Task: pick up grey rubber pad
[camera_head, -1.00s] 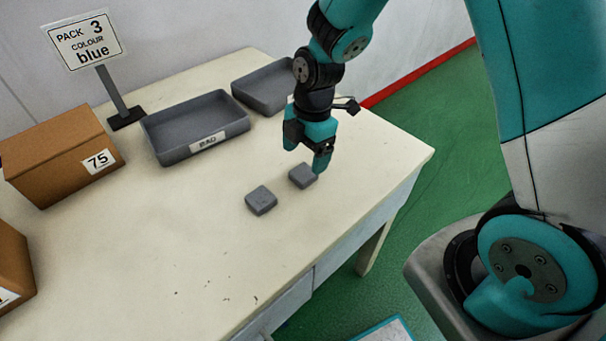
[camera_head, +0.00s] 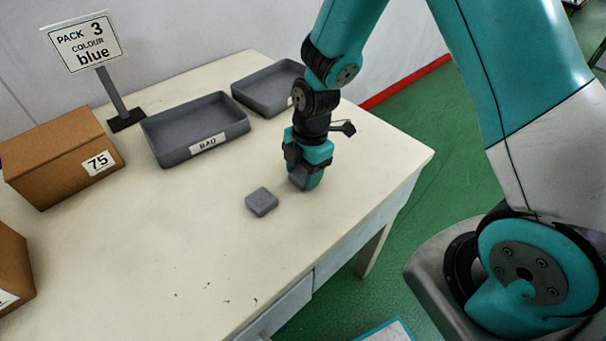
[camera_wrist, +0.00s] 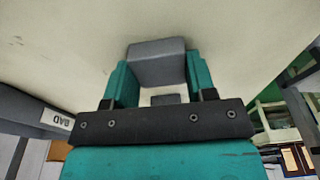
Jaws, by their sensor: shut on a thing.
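My gripper (camera_head: 306,181) points down at the table near its right edge and is shut on a grey rubber pad (camera_head: 297,181). In the wrist view the pad (camera_wrist: 157,64) sits between the two teal fingers of my gripper (camera_wrist: 158,80). In the head view the fingers hide most of this pad, and I cannot tell whether it still touches the table. A second grey pad (camera_head: 262,201) lies flat on the table, just left of and nearer than my gripper.
A grey tray labelled BAD (camera_head: 176,156) stands behind and left, with another grey tray (camera_head: 262,102) beside it. A box marked 75 (camera_head: 62,160) and a sign reading PACK 3 COLOUR blue (camera_head: 84,42) stand at the left. The table's front middle (camera_head: 160,250) is clear.

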